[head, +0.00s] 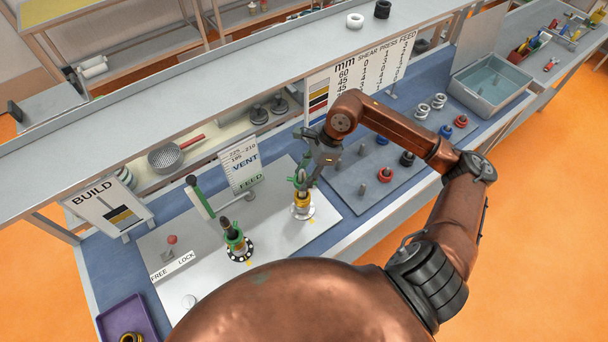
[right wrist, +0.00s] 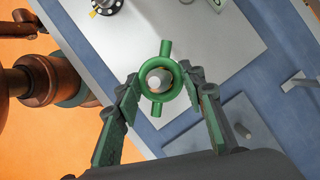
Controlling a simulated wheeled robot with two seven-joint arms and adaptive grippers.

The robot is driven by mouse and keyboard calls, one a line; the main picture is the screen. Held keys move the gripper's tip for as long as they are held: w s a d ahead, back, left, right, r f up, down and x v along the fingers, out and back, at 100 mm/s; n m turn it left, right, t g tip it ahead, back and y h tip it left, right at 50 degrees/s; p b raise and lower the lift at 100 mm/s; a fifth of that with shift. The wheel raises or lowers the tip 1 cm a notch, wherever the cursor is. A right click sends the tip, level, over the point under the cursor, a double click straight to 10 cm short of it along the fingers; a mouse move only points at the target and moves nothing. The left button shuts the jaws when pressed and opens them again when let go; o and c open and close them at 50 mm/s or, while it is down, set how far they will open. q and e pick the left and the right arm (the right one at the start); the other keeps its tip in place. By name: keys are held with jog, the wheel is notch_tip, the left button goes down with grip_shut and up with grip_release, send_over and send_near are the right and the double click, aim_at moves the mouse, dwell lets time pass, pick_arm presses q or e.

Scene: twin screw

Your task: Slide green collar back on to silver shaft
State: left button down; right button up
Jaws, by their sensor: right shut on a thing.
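The green collar (right wrist: 172,93) is a ring with two short stubs, seen from above in the right wrist view. My right gripper (right wrist: 160,88) is shut on it, with one finger at each side. In the head view the collar (head: 300,182) is at the tip of my right gripper (head: 306,170), just above a yellow-banded stand (head: 303,201) on the grey plate. A pale round end shows through the ring; I cannot tell whether it is the silver shaft inside the collar or below it. My left gripper is not in view.
A second post with a green collar (head: 236,243) stands on a black flange to the left. A green lever (head: 201,203) and the VENT sign (head: 241,166) stand behind. A grey pegboard (head: 375,199) with several rings lies right, and a purple tray (head: 118,311) front left.

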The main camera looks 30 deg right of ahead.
notch_tip(320, 180, down, 7)
jog(key=b, duration=0.6)
dwell(0.7)
jog(key=shift+r, duration=0.1)
jog(key=o, duration=1.4)
jog(key=v, duration=1.2)
jog(key=shift+s+a, duration=0.1)
